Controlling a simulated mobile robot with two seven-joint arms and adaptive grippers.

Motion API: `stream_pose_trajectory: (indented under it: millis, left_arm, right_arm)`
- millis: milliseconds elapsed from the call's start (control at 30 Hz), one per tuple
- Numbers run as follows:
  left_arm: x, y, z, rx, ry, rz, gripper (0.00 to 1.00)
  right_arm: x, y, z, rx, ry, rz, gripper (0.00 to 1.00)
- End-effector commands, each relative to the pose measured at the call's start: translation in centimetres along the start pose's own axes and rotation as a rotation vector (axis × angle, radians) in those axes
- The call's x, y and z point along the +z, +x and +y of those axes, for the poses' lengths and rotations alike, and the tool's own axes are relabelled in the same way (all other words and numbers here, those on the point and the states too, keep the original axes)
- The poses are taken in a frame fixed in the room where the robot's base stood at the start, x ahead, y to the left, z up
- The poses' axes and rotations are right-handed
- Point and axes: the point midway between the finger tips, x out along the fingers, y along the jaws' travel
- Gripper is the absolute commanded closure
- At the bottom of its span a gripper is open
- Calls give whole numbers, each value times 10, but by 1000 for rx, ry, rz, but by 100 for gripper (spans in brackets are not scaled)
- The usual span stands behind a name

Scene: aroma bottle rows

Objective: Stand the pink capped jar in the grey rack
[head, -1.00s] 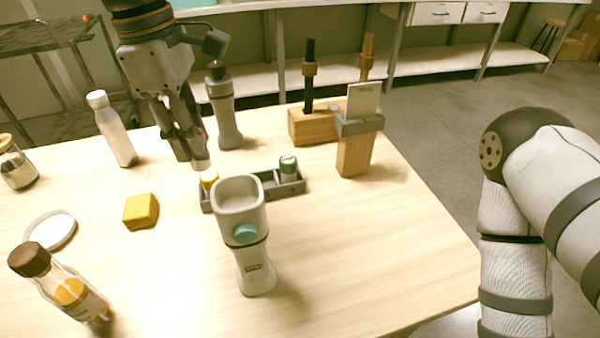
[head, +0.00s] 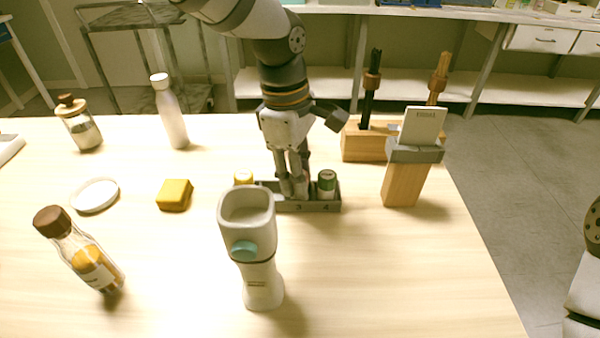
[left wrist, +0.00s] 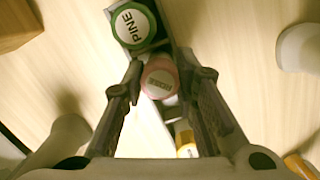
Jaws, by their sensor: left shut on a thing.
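The pink capped jar (left wrist: 160,78) is between the fingers of my left gripper (head: 294,188). The wrist view shows its round pink cap from above, with the fingers on both sides. The gripper points down at the grey rack (head: 318,206), and the jar is at the compartment beside the green capped jar (head: 327,184), near the number 3. I cannot tell whether its base rests on the rack floor. The green cap, marked PINE, also shows in the wrist view (left wrist: 134,25). A yellow capped jar (head: 243,178) is at the rack's left end. My right gripper is out of view.
A grey-white cup-topped container (head: 262,285) stands just in front of the rack. A wooden block with a card (head: 407,180) is to the right, with a wooden tool holder (head: 365,143) behind. A yellow block (head: 174,195) lies left. The front right table is clear.

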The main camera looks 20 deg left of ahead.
Motion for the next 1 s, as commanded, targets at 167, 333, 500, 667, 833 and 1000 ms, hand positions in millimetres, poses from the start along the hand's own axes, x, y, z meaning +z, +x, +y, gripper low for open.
stream_pose_trajectory:
  millis: [167, 333, 500, 667, 833, 1000]
  left_arm:
    - [0, -2, 1, 5, 0, 0, 96]
    - [0, 1, 1, 5, 0, 1, 67]
    - [0, 1, 1, 5, 0, 1, 53]
    - [0, 1, 1, 5, 0, 0, 53]
    - [0, -24, 2, 12, -1, 2, 53]
    - [1, -73, 2, 15, -1, 1, 53]
  right_arm:
    - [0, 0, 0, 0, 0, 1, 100]
    - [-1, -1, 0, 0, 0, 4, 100]
    - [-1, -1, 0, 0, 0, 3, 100]
    - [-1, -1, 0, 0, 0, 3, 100]
    - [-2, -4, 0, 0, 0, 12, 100]
    - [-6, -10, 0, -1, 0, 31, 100]
